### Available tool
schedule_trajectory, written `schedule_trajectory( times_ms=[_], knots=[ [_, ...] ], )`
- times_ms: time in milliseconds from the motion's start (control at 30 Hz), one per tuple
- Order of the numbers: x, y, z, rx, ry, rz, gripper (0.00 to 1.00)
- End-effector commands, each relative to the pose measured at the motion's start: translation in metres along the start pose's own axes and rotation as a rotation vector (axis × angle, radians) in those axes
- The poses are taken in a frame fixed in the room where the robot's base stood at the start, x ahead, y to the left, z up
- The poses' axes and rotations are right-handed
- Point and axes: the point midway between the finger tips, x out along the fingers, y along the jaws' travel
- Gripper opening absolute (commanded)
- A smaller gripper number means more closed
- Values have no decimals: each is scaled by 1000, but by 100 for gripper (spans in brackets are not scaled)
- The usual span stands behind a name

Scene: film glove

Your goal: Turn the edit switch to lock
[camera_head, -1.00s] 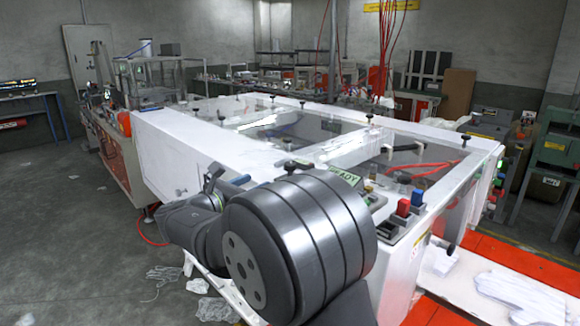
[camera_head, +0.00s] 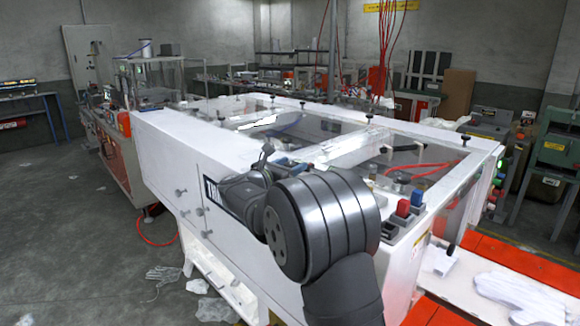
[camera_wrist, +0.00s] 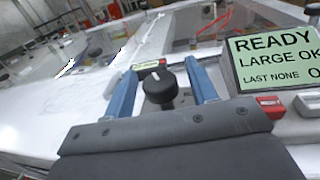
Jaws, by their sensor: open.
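A round black knob with a white pointer mark (camera_wrist: 160,87) stands on the white machine top in the wrist view; it looks like the edit switch. The mark points roughly away from my wrist. A small green label (camera_wrist: 149,65) lies just beyond it, too small to read. My gripper (camera_wrist: 161,69) is open, with one blue finger at each side of the knob in the picture and gaps visible on both sides. I cannot tell whether the fingertips are down level with it. In the head view my arm hides the knob and most of the gripper.
A green screen reading READY (camera_wrist: 272,58) and a red button (camera_wrist: 270,106) are right of the right finger. Red and blue switch blocks (camera_head: 410,203) stand on the machine's near right edge. Clear panels (camera_head: 330,130) cover the machine behind.

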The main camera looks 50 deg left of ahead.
Motion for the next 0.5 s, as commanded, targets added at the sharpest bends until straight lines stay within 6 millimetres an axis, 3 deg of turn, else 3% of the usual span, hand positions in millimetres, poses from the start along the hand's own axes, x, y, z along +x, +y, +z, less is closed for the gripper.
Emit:
schedule_trajectory(
  times_ms=[167,367,500],
  knots=[
    [0,0,0,0,0,0,52],
    [0,0,0,0,0,0,13],
    [0,0,0,0,0,6,10]
  ],
)
